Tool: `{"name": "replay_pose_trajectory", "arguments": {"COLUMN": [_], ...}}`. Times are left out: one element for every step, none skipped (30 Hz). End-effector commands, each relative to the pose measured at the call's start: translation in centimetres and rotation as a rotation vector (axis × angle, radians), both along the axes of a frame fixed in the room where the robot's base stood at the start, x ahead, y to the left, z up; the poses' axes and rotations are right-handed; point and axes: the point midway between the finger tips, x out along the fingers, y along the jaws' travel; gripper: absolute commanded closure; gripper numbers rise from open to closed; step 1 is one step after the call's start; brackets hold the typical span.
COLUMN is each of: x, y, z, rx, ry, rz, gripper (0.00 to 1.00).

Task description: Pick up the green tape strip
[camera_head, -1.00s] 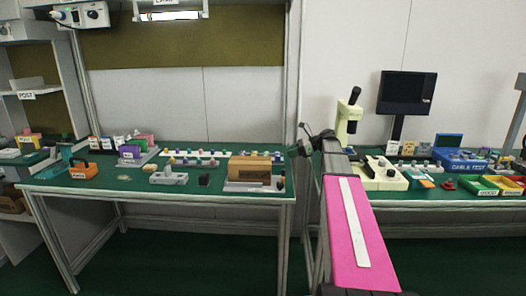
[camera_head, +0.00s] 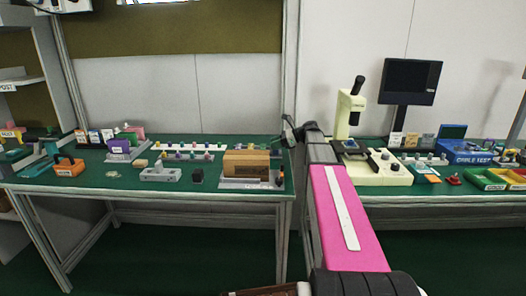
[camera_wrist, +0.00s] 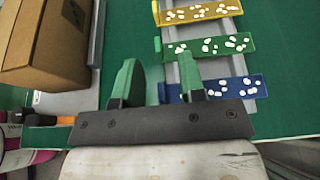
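The green tape strip (camera_wrist: 207,47) is in the wrist view, a short green band dotted with white pieces. It lies across a grey rail, between a yellow strip (camera_wrist: 200,12) and a blue strip (camera_wrist: 222,89). My gripper (camera_wrist: 157,62) is open, with two green fingers apart and nothing seen between them. In the wrist view its right fingertip is beside the green strip's left end and the blue strip; the height gap is unclear. In the head view my arm reaches to the bench's right end, and I cannot pick out the strip there.
A cardboard box (camera_wrist: 48,42) stands left of my fingers in the wrist view, and on the left bench in the head view (camera_head: 246,164). An orange-handled tool (camera_wrist: 48,120) lies near it. A microscope (camera_head: 352,110) stands on the right bench. Green benchtop between box and strips is bare.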

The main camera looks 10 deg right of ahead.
Motion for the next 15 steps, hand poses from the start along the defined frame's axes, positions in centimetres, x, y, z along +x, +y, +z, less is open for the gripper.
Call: {"name": "replay_pose_trajectory", "arguments": {"x": [0.0, 0.0, 0.0, 0.0, 0.0, 0.0, 0.0, 0.0, 0.1, 0.2, 0.3, 0.4, 0.4, 0.4, 0.4], "y": [0.2, 0.4, 0.7, 1.0, 1.3, 1.7, 2.1, 2.5, 3.0, 3.4, 3.7, 4.1, 4.2, 4.3, 4.4], "z": [-0.2, -0.3, -0.5, -0.7, -0.9, -1.2, -1.5, -1.8, -2.0, -2.2, -2.3, -2.5, -2.6, -2.6, -2.6], "rx": [0.0, 0.0, 0.0, 0.0, 0.0, 0.0, 0.0, 0.0, 0.0, 0.0, 0.0, 0.0, 0.0, 0.0, 0.0], "ry": [0.0, 0.0, 0.0, 0.0, 0.0, 0.0, 0.0, 0.0, 0.0, 0.0, -0.001, 0.0, 0.0, 0.0, 0.0], "rz": [0.001, 0.001, 0.001, 0.001, 0.001, 0.0, 0.001, 0.001, 0.002, 0.002, 0.001, 0.0, 0.0, 0.0, 0.0], "gripper": [0.63, 0.63, 0.63, 0.63, 0.63, 0.63, 0.63, 0.63, 0.63, 0.63, 0.63, 0.63, 0.63, 0.63, 0.63]}}
